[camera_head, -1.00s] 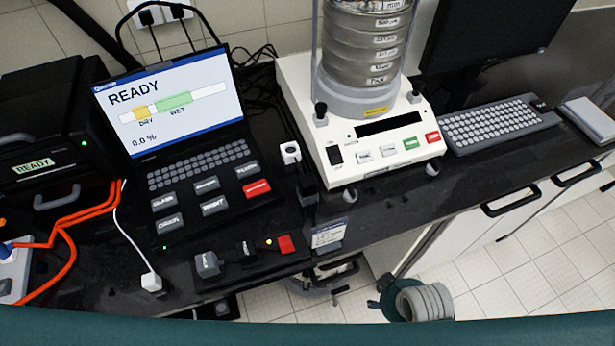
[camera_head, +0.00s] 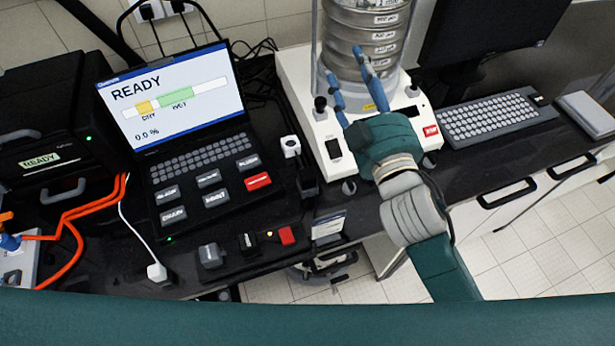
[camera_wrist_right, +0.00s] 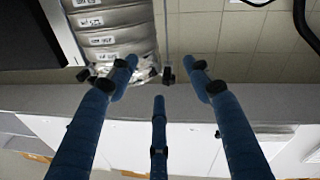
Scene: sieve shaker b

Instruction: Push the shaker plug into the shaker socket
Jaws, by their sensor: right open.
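A white plug (camera_head: 157,272) on a white cable sits at the front left of the dark bench. A small white block with a dark face (camera_head: 290,147) stands between the laptop and the sieve shaker (camera_head: 297,95); I cannot tell whether it is the shaker socket or a plug. A black block (camera_head: 307,184) is just in front of it. My right gripper (camera_head: 346,68) is open and empty, its blue fingers over the shaker in front of the sieve stack (camera_head: 365,40). In the right wrist view its three fingers (camera_wrist_right: 160,78) are spread. My left gripper is not in view.
A laptop (camera_head: 170,95) stands left of the shaker, with buttons in front. A power strip (camera_head: 18,268) with orange cables is at the far left. Small switches (camera_head: 248,243) line the front edge. A keyboard (camera_head: 490,122) and a monitor (camera_head: 490,35) are right.

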